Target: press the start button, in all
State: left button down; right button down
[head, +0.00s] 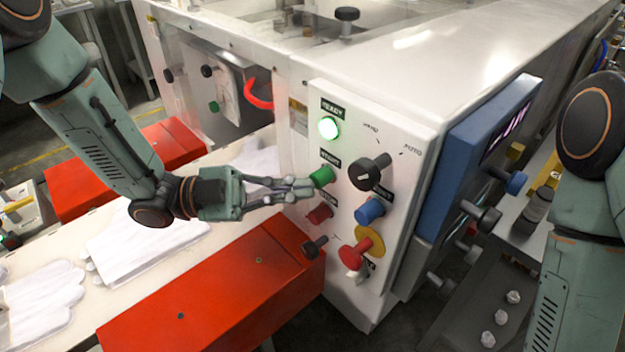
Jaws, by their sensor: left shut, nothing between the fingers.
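The green start button (322,176) sticks out from the white control panel (385,135), under a label that reads START. My left gripper (308,187) is shut and empty, with its fingertips right at the green button's left side. I cannot tell whether they touch it. Above the button a green lamp (328,128) is lit under a READY label. A dark red stop button (320,213) sits just below my fingertips. My right arm comes in at the right edge, and its gripper is out of view.
A black selector knob (369,172), a blue button (370,210) and a red emergency button on a yellow ring (362,248) are close by on the panel. White gloves (140,240) lie on the belt between red guards (225,290). A blue display box (485,150) juts out to the right.

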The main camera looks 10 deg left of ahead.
pick_arm(q)
jog(key=shift+s+a+p, duration=0.4)
jog(key=shift+s+a, duration=0.05)
jog(key=shift+s, duration=0.2)
jog(key=s+a+p, duration=0.1)
jog(key=s, duration=0.1)
jog(key=s+a+p, duration=0.2)
jog(key=shift+p, duration=0.3)
dwell(0.8)
